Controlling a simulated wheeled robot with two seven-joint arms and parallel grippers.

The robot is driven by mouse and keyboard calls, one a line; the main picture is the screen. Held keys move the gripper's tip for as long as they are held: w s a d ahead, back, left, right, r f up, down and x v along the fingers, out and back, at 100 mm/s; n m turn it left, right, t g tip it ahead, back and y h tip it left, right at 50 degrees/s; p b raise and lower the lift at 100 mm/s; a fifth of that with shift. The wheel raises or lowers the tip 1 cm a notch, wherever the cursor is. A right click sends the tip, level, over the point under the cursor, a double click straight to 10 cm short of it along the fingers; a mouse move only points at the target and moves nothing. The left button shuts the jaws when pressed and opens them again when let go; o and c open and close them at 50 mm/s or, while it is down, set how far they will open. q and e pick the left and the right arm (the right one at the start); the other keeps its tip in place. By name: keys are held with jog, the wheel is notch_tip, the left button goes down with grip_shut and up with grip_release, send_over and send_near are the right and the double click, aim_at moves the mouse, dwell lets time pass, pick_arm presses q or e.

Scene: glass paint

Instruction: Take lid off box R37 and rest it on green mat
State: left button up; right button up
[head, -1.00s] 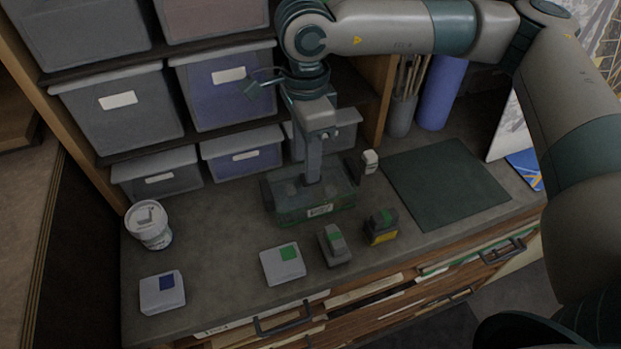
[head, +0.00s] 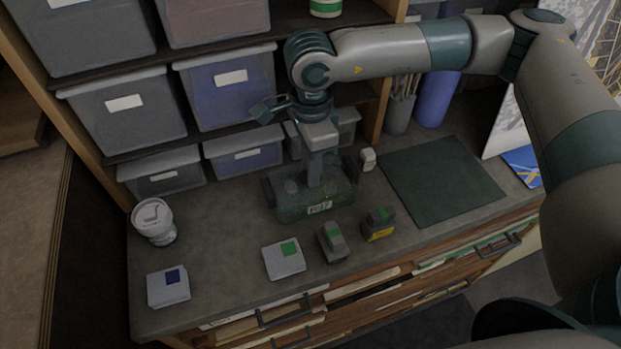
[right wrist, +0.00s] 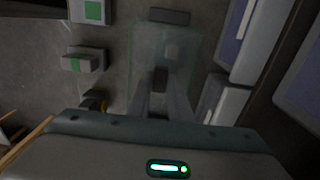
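Box R37 (head: 320,208) is a see-through greenish box with a white label on its front and dark clips at its ends. It stands on the counter with its translucent lid (right wrist: 140,48) on top. My right gripper (head: 315,183) points straight down at the middle of the lid. In the right wrist view its fingers (right wrist: 161,88) reach to a dark block on the lid; whether they are closed on it is unclear. The green mat (head: 440,180) lies flat and bare to the right of the box. My left gripper is not in view.
A small white object (head: 368,159) stands between box and mat. In front are a dark-and-yellow block (head: 379,225), a grey block with green (head: 333,242) and a white box with a green square (head: 284,260). A white tub (head: 154,221) stands left; shelf bins (head: 243,155) are behind.

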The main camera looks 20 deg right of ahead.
grip_shut()
